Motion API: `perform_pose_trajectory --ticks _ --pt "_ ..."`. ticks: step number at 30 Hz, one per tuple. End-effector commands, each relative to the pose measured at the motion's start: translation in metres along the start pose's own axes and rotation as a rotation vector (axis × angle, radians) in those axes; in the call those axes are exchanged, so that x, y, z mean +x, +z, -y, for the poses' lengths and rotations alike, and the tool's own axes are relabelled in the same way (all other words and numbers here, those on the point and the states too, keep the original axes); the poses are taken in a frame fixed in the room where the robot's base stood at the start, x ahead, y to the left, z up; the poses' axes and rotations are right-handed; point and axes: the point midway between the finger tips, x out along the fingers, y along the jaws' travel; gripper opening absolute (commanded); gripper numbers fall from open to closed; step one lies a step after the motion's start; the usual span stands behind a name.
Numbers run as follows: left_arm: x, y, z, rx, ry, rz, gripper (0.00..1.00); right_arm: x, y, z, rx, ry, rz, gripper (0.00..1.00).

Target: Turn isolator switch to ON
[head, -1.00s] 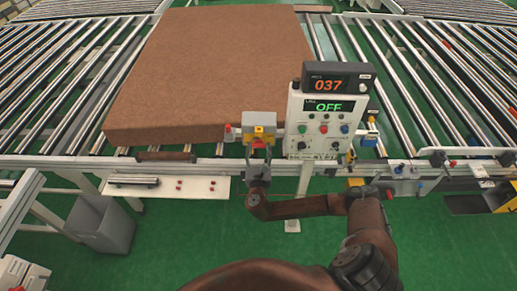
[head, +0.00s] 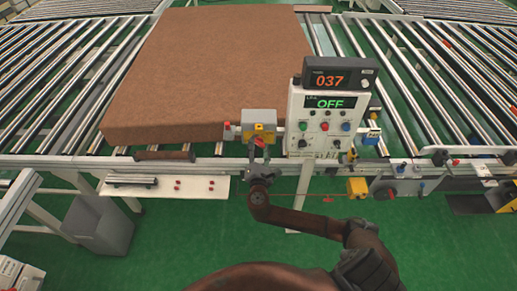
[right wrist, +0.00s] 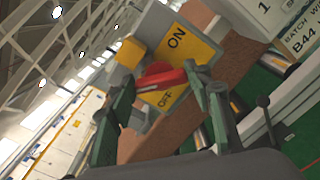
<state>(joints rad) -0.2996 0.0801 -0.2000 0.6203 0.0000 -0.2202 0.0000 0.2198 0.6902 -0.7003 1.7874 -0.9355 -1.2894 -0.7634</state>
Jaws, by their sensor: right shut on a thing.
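The isolator switch is a grey box (head: 258,118) with a yellow plate on the conveyor's front rail, left of the control panel. In the right wrist view its yellow plate (right wrist: 192,45) reads ON and OFF. Its red handle (right wrist: 163,77) lies across the plate between the two words, and the view is tilted. My right gripper (head: 259,150) is at the switch from the front, shut on the red handle, with a finger on either side in the right wrist view (right wrist: 160,95). The panel display (head: 329,103) reads OFF in green. My left gripper is not in view.
The control panel (head: 298,112) with buttons and a display showing 037 (head: 330,80) stands close right of the switch. A brown mattress (head: 205,75) lies on the rollers behind. A white shelf (head: 205,187) and grey bin (head: 103,228) are at left. Green floor is open in front.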

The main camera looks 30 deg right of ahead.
Motion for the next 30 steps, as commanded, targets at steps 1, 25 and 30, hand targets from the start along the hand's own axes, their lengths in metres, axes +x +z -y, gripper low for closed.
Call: perform_pose_trajectory --ticks 1,25,30 --pt "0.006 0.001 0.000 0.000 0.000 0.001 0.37 0.000 -0.002 0.004 0.048 -0.004 0.001 0.22" --pt "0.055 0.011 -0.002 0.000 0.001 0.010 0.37 0.000 -0.002 0.005 0.731 -0.003 0.002 0.22" --pt "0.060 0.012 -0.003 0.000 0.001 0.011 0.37 0.000 -0.002 0.005 0.808 -0.003 0.002 0.22"
